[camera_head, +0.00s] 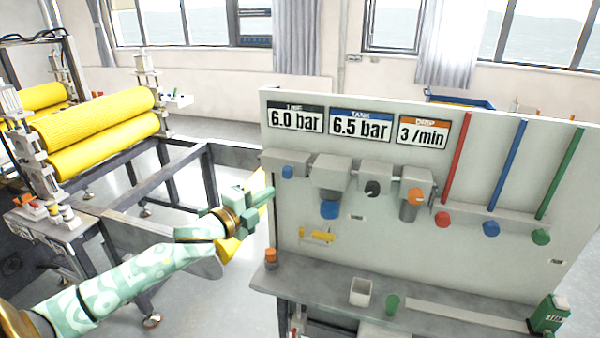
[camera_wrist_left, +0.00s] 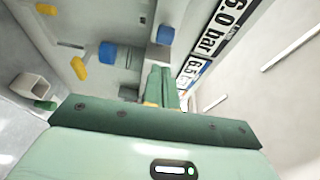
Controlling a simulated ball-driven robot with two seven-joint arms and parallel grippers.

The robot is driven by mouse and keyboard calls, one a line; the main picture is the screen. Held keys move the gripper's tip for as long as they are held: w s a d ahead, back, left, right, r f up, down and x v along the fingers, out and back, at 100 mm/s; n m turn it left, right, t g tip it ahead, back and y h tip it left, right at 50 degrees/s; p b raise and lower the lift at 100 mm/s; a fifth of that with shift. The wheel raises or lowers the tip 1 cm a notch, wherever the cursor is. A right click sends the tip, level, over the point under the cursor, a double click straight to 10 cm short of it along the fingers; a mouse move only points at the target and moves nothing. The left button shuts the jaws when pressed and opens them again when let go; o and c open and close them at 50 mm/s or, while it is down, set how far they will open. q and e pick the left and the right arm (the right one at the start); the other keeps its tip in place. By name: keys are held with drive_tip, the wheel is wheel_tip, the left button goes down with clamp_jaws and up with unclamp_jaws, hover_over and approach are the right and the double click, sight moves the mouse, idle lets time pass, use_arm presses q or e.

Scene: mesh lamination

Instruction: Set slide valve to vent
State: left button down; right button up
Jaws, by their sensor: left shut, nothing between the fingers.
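A small yellow fitting (camera_head: 322,236) sits low on the left of the grey panel; I take it to be the slide valve, but its setting is too small to read. In the left wrist view, yellow parts (camera_wrist_left: 78,68) stand out from the panel at upper left. My left gripper (camera_head: 263,195) is at the panel's left edge, up and left of the yellow fitting and apart from it. Its green fingers (camera_wrist_left: 162,85) are shut with nothing between them. My right gripper is out of view.
A blue knob (camera_head: 288,172) and a blue bowl (camera_head: 330,209) are mounted above the fitting. Yellow rollers (camera_head: 95,120) stand at the left.

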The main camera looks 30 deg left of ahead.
sight(288, 172)
use_arm(q)
drive_tip(key=w, duration=0.6)
drive_tip(key=w+d, duration=0.1)
drive_tip(key=w, duration=0.1)
drive_tip(key=shift+w+r, duration=0.15)
drive_tip(key=shift+w, duration=0.25)
drive_tip(key=shift+w+d, duration=0.1)
drive_tip(key=shift+w, duration=0.15)
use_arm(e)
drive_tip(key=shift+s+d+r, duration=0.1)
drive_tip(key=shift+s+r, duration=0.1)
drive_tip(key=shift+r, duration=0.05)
use_arm(q)
drive_tip(key=shift+p, duration=0.4)
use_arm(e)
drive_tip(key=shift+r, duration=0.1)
